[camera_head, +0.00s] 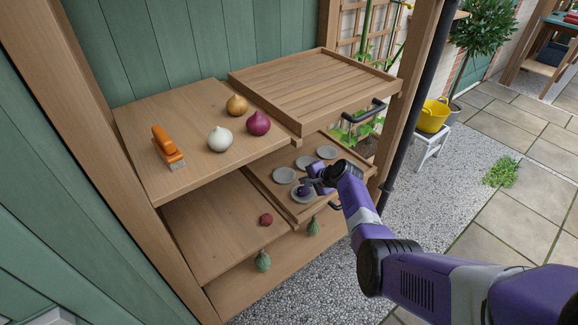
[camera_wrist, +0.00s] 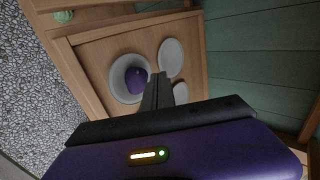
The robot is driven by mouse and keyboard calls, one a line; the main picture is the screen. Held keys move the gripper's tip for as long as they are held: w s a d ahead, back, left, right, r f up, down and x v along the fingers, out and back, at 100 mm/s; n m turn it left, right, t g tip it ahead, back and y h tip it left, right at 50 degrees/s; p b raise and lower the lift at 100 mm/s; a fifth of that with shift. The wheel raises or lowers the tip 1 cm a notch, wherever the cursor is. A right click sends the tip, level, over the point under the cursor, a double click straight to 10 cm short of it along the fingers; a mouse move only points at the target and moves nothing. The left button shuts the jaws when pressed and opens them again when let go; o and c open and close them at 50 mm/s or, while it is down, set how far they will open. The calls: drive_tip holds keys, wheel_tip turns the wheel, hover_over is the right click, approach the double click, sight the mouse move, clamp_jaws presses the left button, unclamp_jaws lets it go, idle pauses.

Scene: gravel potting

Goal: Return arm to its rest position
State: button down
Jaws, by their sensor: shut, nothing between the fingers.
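My gripper (camera_wrist: 157,90) is shut and empty. In the wrist view its closed fingers point over a shelf tray (camera_wrist: 100,55) that holds pale round saucers. A purple round item (camera_wrist: 137,79) lies in one saucer (camera_wrist: 119,94), just beside the fingertips in the picture. In the head view my purple arm reaches in from the lower right. My gripper (camera_head: 310,184) is over the middle-level tray (camera_head: 263,186), among several grey saucers (camera_head: 285,175). The purple item (camera_head: 305,190) is partly hidden by the gripper there.
The upper shelf (camera_head: 190,120) holds a white onion (camera_head: 220,139), a red onion (camera_head: 258,123), a yellow onion (camera_head: 237,105) and an orange-handled brush (camera_head: 166,145). A slatted tray (camera_head: 310,82) overhangs the saucers. A dark post (camera_head: 410,105) stands right. Gravel (camera_head: 400,226) is open.

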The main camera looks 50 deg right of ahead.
drive_tip(key=shift+s, duration=0.15)
drive_tip(key=shift+d+r, duration=0.1)
drive_tip(key=s+d+r+n+t+h, duration=0.2)
drive_tip(key=d+r+n+h, duration=0.25)
drive_tip(key=r, duration=0.35)
drive_tip(key=s+a+r+n+t, duration=0.25)
drive_tip(key=s+a, duration=0.35)
drive_tip(key=a, duration=0.4)
drive_tip(key=s+a+r+n+t, duration=0.1)
drive_tip(key=s+a+r+n, duration=0.4)
drive_tip(key=a, duration=0.6)
drive_tip(key=s+a+r+n+t, duration=0.1)
drive_tip(key=s+a+n+t, duration=0.15)
drive_tip(key=s+a, duration=0.6)
drive_tip(key=s+a+r+n+g+y, duration=0.1)
drive_tip(key=s+a+r+n+y, duration=0.2)
drive_tip(key=s+a, duration=0.5)
drive_tip(key=s+a+r+n+g+y, duration=0.1)
drive_tip(key=s+a+r+n+y, duration=0.2)
drive_tip(key=s+a, duration=0.6)
drive_tip(key=shift+s+a+r, duration=0.25)
drive_tip(key=shift+s+r, duration=0.25)
drive_tip(key=shift+r, duration=0.25)
drive_tip(key=shift+y, duration=0.25)
